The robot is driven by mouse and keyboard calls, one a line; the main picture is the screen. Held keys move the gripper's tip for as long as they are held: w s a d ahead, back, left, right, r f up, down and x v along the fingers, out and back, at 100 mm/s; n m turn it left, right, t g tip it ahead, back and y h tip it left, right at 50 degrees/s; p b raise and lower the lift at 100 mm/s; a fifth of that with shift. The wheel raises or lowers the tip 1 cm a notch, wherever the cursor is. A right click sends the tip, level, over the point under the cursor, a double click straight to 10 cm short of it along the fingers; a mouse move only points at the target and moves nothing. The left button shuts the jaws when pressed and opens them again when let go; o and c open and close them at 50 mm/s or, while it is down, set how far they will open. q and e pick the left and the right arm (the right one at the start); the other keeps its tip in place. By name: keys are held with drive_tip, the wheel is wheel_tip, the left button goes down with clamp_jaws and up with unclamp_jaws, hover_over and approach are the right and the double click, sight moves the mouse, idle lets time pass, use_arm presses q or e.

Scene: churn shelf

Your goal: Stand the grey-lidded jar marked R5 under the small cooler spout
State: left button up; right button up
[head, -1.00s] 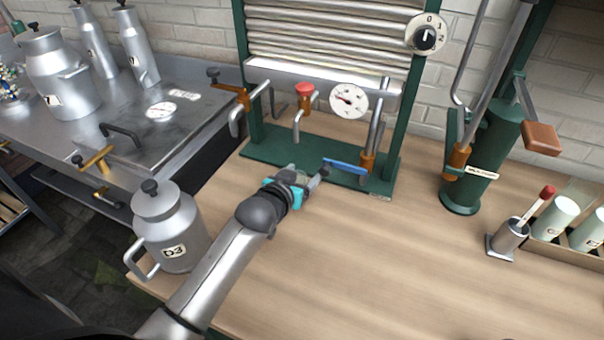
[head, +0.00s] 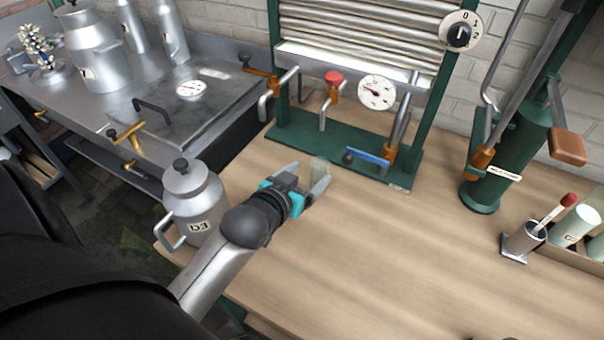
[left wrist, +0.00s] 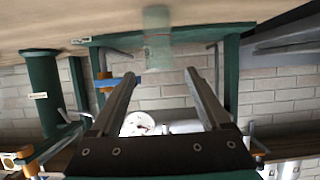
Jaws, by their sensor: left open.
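A small clear glass jar (head: 321,170) stands on the wooden bench just in front of the cooler's green base (head: 345,150). It also shows in the left wrist view (left wrist: 157,28), with a thin red line across it. No R5 mark or grey lid can be made out on it. My left gripper (head: 308,178) is open, with the jar near its fingertips; in the wrist view its fingers (left wrist: 161,72) are apart from the jar. The cooler has a thin spout (head: 323,112) below a red knob (head: 333,77). My right gripper is not in view.
A metal can marked D3 (head: 193,200) stands left of my left arm. A blue-handled lever (head: 366,158) sits low at the cooler's right side. A green press (head: 508,165) and a matchstick-like stick in a holder (head: 525,240) are at the right. The bench's front middle is clear.

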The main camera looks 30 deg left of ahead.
use_arm(q)
drive_tip(key=shift+v, duration=1.2)
